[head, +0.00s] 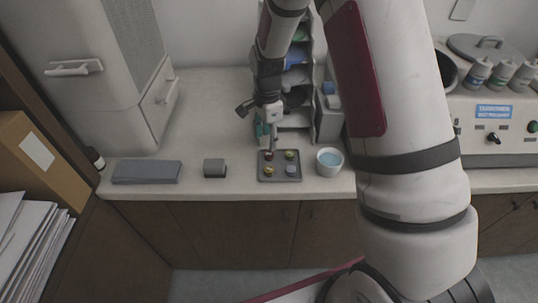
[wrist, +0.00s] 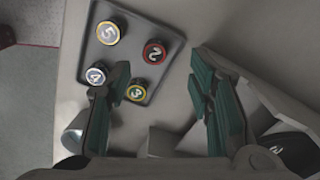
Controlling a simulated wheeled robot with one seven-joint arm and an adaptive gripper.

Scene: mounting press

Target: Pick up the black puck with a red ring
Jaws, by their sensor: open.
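The black puck with a red ring (wrist: 154,53), marked 2, sits flat in the grey tray (wrist: 175,45) near one edge. In the head view it is the puck at the tray's back left (head: 269,155). My gripper (wrist: 160,76) is open and empty, with its teal fingers spread to either side of the puck's line. The red-ringed puck shows beyond the fingertips, between them and not touched. In the head view my gripper (head: 268,134) points down above the tray's back left.
Other pucks in the tray have a yellow ring (wrist: 108,33), a pale ring (wrist: 96,75) and a green-yellow ring (wrist: 137,91); the left finger is close to the last two. Organiser shelves stand behind.

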